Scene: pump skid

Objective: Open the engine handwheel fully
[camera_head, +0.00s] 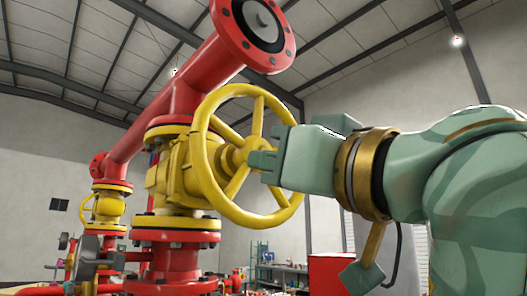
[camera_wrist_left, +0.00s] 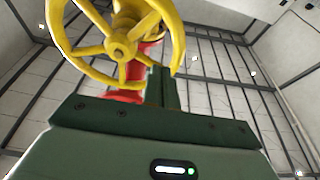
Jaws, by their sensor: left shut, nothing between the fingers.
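The large yellow handwheel (camera_head: 232,160) stands upright on the side of a yellow valve body (camera_head: 170,167) in the red pipework. Its hub, spokes and rim also show at the upper left of the left wrist view (camera_wrist_left: 120,47). My left gripper (camera_head: 264,158) is shut and empty, its fingers in front of the wheel's right half in the head view. In the left wrist view its closed fingers (camera_wrist_left: 160,88) overlap the lower right of the wheel. I cannot tell whether they touch the rim or a spoke. My right gripper is not in view.
A thick red pipe with a flanged end (camera_head: 263,22) rises above the handwheel. A smaller yellow valve (camera_head: 107,207) and grey handwheels (camera_head: 88,256) sit at the lower left. A red cabinet (camera_head: 330,274) and a cluttered shelf stand behind. The space above my arm looks clear.

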